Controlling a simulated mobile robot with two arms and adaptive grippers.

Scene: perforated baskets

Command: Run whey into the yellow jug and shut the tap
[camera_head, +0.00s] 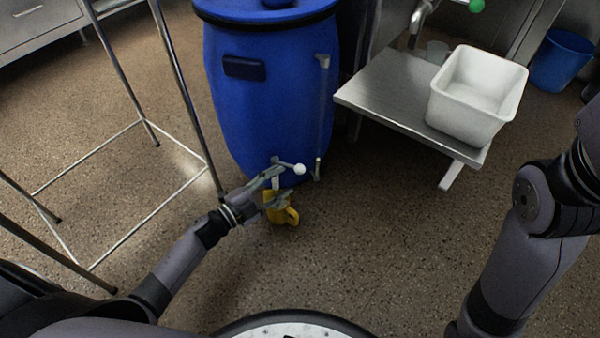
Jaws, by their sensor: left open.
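A blue drum (270,100) stands on the floor at the upper middle. Its tap has a lever with a white ball knob (299,169) low on the drum's front. A yellow jug (281,212) is below the tap, partly hidden by my left gripper. My left gripper (283,184) is open at the tap, its fingers around or beside the lever; I cannot tell if they touch it. No flow of whey can be made out. My right arm (540,215) shows at the right edge, but its gripper is out of the picture.
A low steel table (385,90) with an empty white tub (470,110) stands right of the drum. A steel-tube frame (180,95) stands at left, close to my left arm. A blue bucket (562,60) is at the far right. The floor right of the jug is clear.

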